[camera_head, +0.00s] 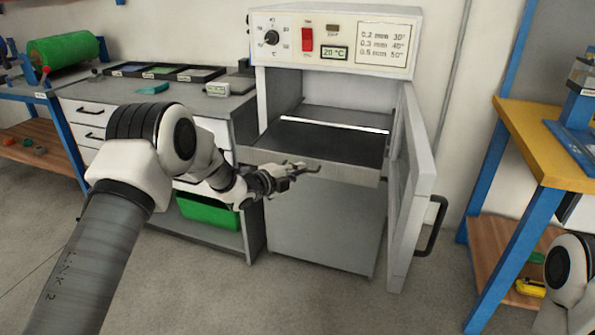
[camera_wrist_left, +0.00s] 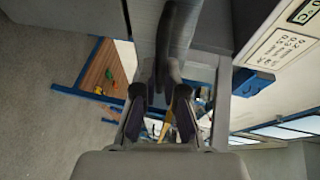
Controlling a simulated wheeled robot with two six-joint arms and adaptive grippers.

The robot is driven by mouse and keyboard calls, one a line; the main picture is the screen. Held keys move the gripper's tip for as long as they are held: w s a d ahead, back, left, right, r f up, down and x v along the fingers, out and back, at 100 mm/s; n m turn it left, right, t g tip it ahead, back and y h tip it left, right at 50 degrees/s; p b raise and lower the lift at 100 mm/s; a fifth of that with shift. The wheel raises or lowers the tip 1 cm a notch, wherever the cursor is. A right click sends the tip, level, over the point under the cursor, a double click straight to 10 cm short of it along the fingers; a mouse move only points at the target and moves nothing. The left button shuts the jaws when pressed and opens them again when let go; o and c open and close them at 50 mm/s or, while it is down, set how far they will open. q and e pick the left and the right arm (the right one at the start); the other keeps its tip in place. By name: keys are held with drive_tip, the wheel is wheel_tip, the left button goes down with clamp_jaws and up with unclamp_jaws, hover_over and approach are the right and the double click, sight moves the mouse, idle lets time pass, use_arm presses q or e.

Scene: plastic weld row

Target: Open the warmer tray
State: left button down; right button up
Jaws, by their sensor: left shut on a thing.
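The warmer (camera_head: 335,40) is a pale cabinet with a control panel on top. Its door (camera_head: 408,190) stands open to the right. The warmer tray (camera_head: 335,145), a dark flat tray with a grey front, sits in the opening, its front edge standing out past the cabinet. My left gripper (camera_head: 292,172) is at the tray's front and shut on the tray handle. In the left wrist view, the grey handle bar (camera_wrist_left: 173,45) runs down between the fingers of my left gripper (camera_wrist_left: 160,108). The fingers partly hide the grip. My right gripper is out of view.
A black door handle (camera_head: 433,226) sticks out at the right. A grey bench (camera_head: 215,105) with drawers and a green bin (camera_head: 207,212) stands left of the warmer. A yellow-topped table (camera_head: 540,135) with blue legs is at the right. The floor in front is clear.

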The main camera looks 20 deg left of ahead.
use_arm(q)
drive_tip(key=c, duration=1.3)
unclamp_jaws()
drive_tip(key=shift+o, duration=0.2)
drive_tip(key=v, duration=1.2)
